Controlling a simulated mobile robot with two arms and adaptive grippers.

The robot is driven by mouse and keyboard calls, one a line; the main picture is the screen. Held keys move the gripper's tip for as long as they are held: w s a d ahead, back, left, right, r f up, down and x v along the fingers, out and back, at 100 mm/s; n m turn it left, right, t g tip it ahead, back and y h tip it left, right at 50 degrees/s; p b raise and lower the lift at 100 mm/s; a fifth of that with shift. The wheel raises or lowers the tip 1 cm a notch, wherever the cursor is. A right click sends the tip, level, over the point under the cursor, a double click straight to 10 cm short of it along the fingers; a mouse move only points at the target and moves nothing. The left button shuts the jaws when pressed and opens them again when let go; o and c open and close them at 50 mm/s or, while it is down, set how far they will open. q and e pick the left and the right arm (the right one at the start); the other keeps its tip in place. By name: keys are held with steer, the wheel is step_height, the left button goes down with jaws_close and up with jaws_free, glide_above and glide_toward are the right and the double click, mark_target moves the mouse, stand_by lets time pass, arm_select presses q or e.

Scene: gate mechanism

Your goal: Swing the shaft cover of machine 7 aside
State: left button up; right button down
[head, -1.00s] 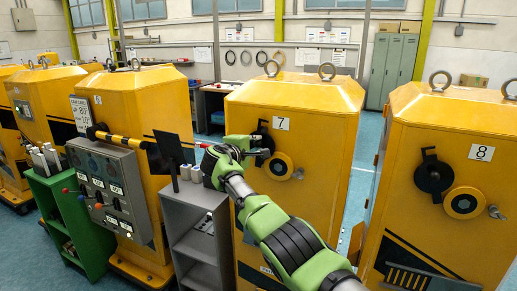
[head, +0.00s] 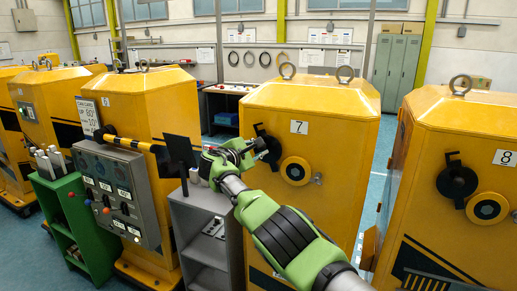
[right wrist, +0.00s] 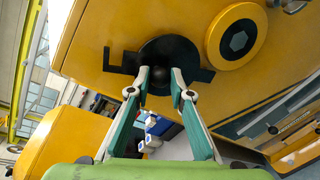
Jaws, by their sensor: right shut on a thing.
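Machine 7 (head: 325,185) is a yellow cabinet with a "7" label. Its black shaft cover (head: 269,153) is a round plate with a hooked tab, left of a yellow disc (head: 296,171). My right gripper (head: 256,146) reaches the cover from the left and partly hides it. In the right wrist view the cover (right wrist: 186,52) fills the space ahead of the fingers. There my right gripper (right wrist: 160,76) is shut on a dark round knob (right wrist: 159,70) at the cover's middle. The yellow disc (right wrist: 238,40) with a dark hexagon sits beside it. My left gripper is not in view.
Machine 8 (head: 465,130) stands to the right, across a narrow gap. A grey shelf (head: 199,222) stands left of machine 7, below my right arm, with a black panel (head: 180,152) rising above it. A grey control box (head: 117,193) is farther left.

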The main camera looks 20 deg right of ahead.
steer(key=shift+a, duration=0.1)
steer(key=c, duration=2.2)
jaws_free()
steer(key=shift+o, duration=0.5)
steer(key=shift+w+a, duration=0.1)
steer(key=v, duration=1.2)
